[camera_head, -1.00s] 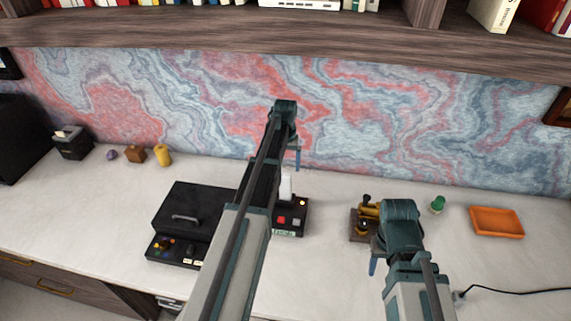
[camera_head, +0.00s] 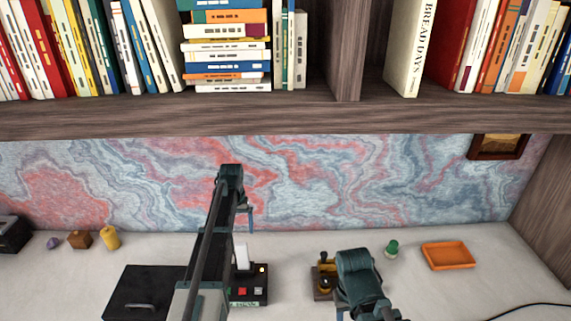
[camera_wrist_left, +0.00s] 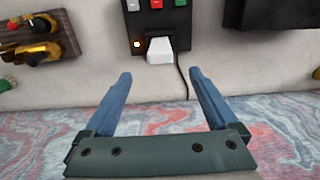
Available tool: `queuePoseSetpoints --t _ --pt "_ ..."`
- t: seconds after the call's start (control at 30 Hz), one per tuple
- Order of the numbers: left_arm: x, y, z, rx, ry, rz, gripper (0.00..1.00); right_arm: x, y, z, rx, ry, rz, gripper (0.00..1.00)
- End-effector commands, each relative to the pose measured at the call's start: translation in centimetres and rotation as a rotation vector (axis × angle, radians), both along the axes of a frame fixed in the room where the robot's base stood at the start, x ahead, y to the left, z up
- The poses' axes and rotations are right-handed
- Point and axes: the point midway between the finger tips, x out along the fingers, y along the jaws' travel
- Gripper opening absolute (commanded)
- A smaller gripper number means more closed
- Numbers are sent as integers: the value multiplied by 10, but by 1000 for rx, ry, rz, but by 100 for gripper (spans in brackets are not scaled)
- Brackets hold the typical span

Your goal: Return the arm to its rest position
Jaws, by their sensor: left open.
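My left arm reaches from the bottom of the head view up to the marbled wall. Its gripper (camera_head: 249,217) hangs above the back of the desk, behind a black device (camera_head: 248,291) with red and grey buttons. In the left wrist view its two blue fingers (camera_wrist_left: 160,74) are spread wide with nothing between them. The device's white block (camera_wrist_left: 160,50) shows beyond the fingertips, apart from them. My right arm is low at right of centre in the head view. Only a sliver of a blue finger of my right gripper (camera_head: 340,314) shows, so its opening is hidden.
A wooden bookshelf (camera_head: 300,110) overhangs the desk's back. A black box with a handle (camera_head: 145,285) lies left of the device. A brass-and-wood item (camera_head: 325,270), a green piece (camera_head: 392,249) and an orange tray (camera_head: 448,256) are to the right. Small items stand at far left.

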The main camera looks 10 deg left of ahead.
Motion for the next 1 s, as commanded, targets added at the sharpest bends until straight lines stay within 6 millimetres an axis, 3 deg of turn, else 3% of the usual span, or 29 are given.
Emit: queuePoseSetpoints --t 0.07,0.17,0.27,0.4,0.53,0.6,0.73,0.83,1.0 --pt "-6 -11 -3 2 1 -16 92 0 0 -3 0 0 0 50" --pt "-26 -48 -11 7 8 -69 92 0 0 -11 0 0 0 50" --pt "-62 -104 -23 21 18 -160 92 0 0 -23 0 0 1 50" --pt "-125 -178 -39 45 34 -307 92 0 0 -39 -1 0 2 50" --pt "-184 -227 -52 68 44 -432 92 0 0 -52 -1 0 3 50" --pt "-210 -244 -56 78 48 -486 92 0 0 -57 -1 0 4 50" --pt "-242 -262 -62 92 53 -554 92 0 0 -63 -1 0 4 50" --pt "-252 -268 -63 98 54 -579 92 0 0 -64 -1 0 4 50" --pt "-254 -270 -63 100 56 -586 92 0 0 -64 -1 0 4 50"
